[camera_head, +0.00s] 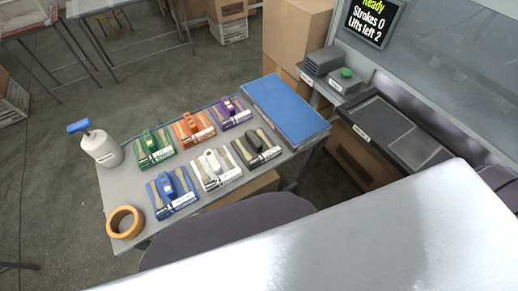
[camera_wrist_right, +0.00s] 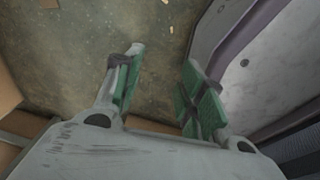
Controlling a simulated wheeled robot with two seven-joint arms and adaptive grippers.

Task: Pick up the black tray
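The black tray (camera_head: 257,148) lies on the grey table (camera_head: 230,187), at the right end of the near row of small coloured trays. It holds light wooden pieces and has a white label on its near edge. My right gripper shows in the right wrist view (camera_wrist_right: 163,75), with its green-padded fingers apart and nothing between them. Floor shows behind the fingers, and the black tray is not in that view. My left gripper is in neither view.
A white tray (camera_head: 216,168) sits just left of the black one, and a purple tray (camera_head: 231,112) behind it. A blue-topped slab (camera_head: 286,108) lies to its right. A bottle (camera_head: 101,148) and tape roll (camera_head: 125,222) stand left. A screen (camera_head: 372,20) reads "Ready".

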